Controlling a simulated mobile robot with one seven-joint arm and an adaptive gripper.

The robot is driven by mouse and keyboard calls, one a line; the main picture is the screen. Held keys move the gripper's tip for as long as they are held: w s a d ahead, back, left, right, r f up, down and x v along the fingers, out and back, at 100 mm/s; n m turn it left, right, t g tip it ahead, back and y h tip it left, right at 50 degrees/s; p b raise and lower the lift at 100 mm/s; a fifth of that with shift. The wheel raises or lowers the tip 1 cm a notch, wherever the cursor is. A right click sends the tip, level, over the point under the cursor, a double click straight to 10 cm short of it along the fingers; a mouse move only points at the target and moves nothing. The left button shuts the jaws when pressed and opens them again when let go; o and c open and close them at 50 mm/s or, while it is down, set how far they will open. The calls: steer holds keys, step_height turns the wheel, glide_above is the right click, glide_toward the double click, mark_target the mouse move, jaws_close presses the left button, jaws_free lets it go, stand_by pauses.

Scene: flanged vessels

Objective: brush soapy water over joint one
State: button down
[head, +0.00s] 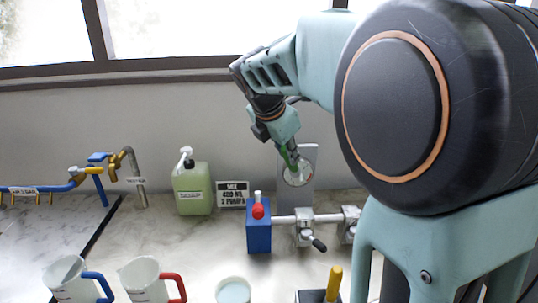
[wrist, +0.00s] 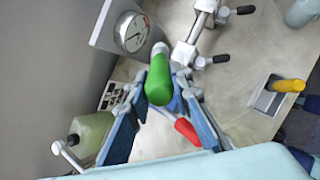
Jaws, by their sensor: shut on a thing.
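My gripper (head: 287,143) is shut on a green-handled tool, likely a brush, with a pale grey end. The green handle (wrist: 158,80) shows between the blue fingers in the wrist view. In the head view the tool hangs down in front of the gauge, above the bench. A metal pipe (head: 328,217) runs right from a blue box (head: 258,234). It carries a fitting (head: 304,226) that seems marked 1, with a dark-handled lever, and a second fitting (head: 350,222) to the right. A cup of pale blue liquid (head: 233,291) stands at the front. The tool's tip looks apart from the pipe.
A round gauge (wrist: 132,33) on a grey plate stands behind the pipe. A red lever (head: 257,211) tops the blue box. A green pump bottle (head: 192,188), a mixing sign (head: 233,194), two jugs (head: 67,281) (head: 144,279) and a yellow-handled tool (head: 333,283) stand around.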

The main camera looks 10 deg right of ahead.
steer(key=shift+f, duration=0.1)
step_height(320, 180, down, 5)
steer(key=b, duration=0.5)
steer(key=shift+a+r+p, duration=0.2)
steer(key=shift+r+p, duration=0.05)
steer(key=shift+p, duration=0.1)
